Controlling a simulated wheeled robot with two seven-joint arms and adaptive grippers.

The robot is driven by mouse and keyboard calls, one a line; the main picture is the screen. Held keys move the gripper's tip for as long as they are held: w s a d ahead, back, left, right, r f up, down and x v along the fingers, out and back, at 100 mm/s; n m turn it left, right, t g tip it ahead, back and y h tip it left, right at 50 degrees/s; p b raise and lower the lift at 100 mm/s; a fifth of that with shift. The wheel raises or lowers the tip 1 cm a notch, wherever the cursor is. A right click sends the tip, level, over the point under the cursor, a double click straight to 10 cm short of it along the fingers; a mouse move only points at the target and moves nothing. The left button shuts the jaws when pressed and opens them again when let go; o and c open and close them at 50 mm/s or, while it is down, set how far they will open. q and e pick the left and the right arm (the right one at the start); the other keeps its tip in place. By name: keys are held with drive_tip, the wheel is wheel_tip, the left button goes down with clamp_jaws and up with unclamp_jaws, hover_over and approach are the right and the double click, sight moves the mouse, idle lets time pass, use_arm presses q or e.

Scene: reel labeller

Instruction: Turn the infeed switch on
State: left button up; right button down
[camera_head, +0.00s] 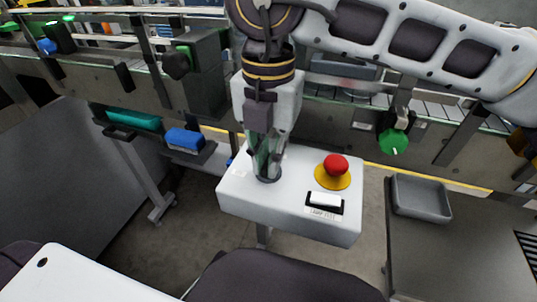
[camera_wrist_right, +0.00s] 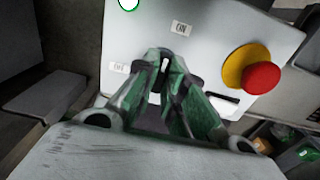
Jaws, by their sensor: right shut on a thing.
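A white control box (camera_head: 285,195) stands in front of the conveyor. The dark infeed switch knob (camera_wrist_right: 165,68) is a rotary knob on its top, with a white pointer mark. An ON label (camera_wrist_right: 181,28) lies beyond it and an OFF label (camera_wrist_right: 118,67) to its left in the right wrist view. The pointer looks roughly upright there, between the two labels; its exact angle is hard to tell. My right gripper (camera_head: 266,172) points down and is shut on the knob, its fingertips hiding most of it. My left gripper is not in view.
A red stop button (camera_head: 336,165) on a yellow base (camera_head: 332,182) and a white rocker switch (camera_head: 324,201) sit right of the knob. A grey tray (camera_head: 420,198) lies on the right-hand table. A green round knob (camera_head: 393,142) hangs at the conveyor.

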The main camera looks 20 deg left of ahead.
drive_tip(key=shift+r, duration=0.15)
drive_tip(key=c, duration=1.5)
unclamp_jaws()
wheel_tip(320, 180, up, 12)
